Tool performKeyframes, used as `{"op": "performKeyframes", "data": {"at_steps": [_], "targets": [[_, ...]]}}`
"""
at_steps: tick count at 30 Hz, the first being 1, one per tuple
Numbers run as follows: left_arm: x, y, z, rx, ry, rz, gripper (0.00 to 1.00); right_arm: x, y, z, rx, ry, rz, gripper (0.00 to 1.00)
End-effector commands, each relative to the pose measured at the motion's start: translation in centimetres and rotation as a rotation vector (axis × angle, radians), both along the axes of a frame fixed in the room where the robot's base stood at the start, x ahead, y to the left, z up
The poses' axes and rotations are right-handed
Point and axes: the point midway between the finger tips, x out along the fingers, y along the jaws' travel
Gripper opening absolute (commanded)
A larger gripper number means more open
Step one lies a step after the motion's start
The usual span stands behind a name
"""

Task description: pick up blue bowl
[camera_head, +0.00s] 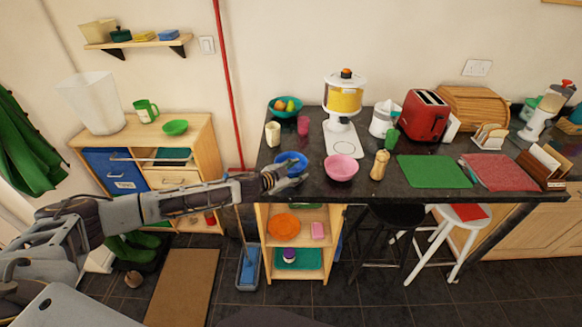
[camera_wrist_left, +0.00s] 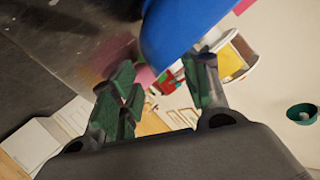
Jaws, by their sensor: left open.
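The blue bowl (camera_head: 292,158) is on the dark counter (camera_head: 330,190) near its left front edge. My left gripper (camera_head: 286,176) reaches in from the left at the bowl's near side and overlaps its lower edge in the head view. In the left wrist view the blue bowl (camera_wrist_left: 180,28) fills the top middle, just beyond the parted fingers of my left gripper (camera_wrist_left: 160,78). The gripper is open, and I cannot tell whether a finger touches the bowl. My right gripper is not in view.
A pink bowl (camera_head: 341,168) stands just right of the blue bowl.

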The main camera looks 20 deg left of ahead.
Motion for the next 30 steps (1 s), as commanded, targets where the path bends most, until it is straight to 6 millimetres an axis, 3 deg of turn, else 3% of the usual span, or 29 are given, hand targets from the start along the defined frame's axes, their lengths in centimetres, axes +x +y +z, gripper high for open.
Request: {"op": "performKeyframes", "data": {"at_steps": [20, 30], "targets": [[0.69, -0.36, -0.31, 0.000, 0.001, -0.001, 0.45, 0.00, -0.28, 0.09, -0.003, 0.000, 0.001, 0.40], [0.67, -0.37, -0.36, 0.000, 0.001, 0.000, 0.01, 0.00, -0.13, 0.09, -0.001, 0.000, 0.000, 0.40]]}}
